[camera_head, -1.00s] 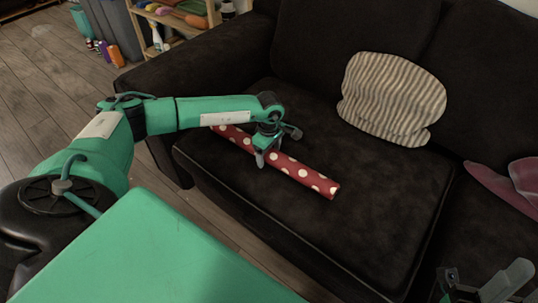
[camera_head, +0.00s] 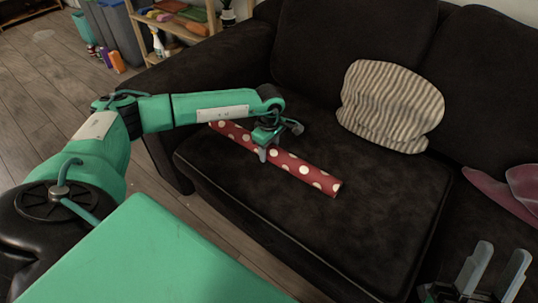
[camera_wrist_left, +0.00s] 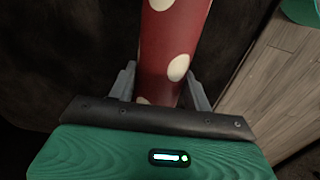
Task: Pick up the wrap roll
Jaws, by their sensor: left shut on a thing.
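The wrap roll (camera_head: 303,172) is a long red tube with cream dots, over the seat of the dark sofa. My left gripper (camera_head: 265,153) is shut around the roll near its middle, coming from above. In the left wrist view, the wrap roll (camera_wrist_left: 168,45) runs between the two grey fingers of my left gripper (camera_wrist_left: 160,78), one on each side. The part of the roll under the gripper and wrist is hidden. My right gripper (camera_head: 497,268) is at the lower right corner, its two fingers apart with nothing between them.
A striped cushion (camera_head: 391,105) leans on the backrest of the dark sofa (camera_head: 330,235). A pink cloth or cushion (camera_head: 500,190) lies at the right. The seat right of the roll is clear.

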